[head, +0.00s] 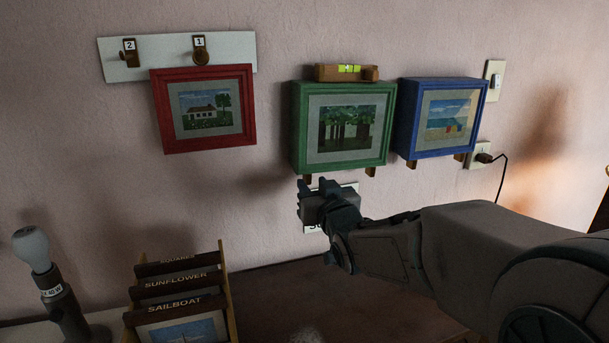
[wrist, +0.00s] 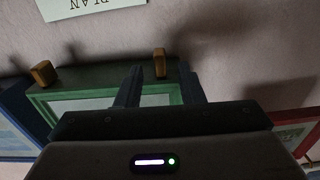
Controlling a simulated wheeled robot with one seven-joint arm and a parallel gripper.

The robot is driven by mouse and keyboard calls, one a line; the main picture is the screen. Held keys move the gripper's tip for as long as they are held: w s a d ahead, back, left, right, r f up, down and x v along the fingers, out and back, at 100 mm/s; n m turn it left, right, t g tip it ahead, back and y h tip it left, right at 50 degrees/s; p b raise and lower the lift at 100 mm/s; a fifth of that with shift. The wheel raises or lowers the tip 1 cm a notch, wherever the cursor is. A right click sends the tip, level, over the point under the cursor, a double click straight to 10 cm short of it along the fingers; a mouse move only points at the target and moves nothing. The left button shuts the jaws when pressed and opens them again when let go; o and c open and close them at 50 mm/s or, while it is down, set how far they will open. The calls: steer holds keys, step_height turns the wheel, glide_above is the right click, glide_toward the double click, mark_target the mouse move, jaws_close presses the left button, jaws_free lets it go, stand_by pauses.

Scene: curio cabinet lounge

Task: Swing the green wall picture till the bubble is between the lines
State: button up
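The green wall picture (head: 297,130), showing trees, hangs between a red one and a blue one. A wooden spirit level (head: 325,73) with a bright green vial (head: 350,69) rests on its top edge. The bubble is too small to place against the lines. Two wooden pegs stick out under the frame, the right one (head: 370,172) and the left one (wrist: 160,62). My gripper (head: 310,187) is just below the picture's lower left corner. In the wrist view, the gripper's fingers (wrist: 160,85) are apart, with the left peg seen between them. I cannot tell whether they touch it.
The red picture (head: 160,112) hangs tilted at left below a white hook board (head: 125,68). The blue picture (head: 405,118) hangs close at right. A card (wrist: 90,5) is on the wall below, partly hidden by my gripper. A picture rack (head: 228,290) and lamp (head: 32,250) stand lower left.

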steer(key=x, duration=0.6)
steer(key=shift+w, duration=0.35)
jaws_close()
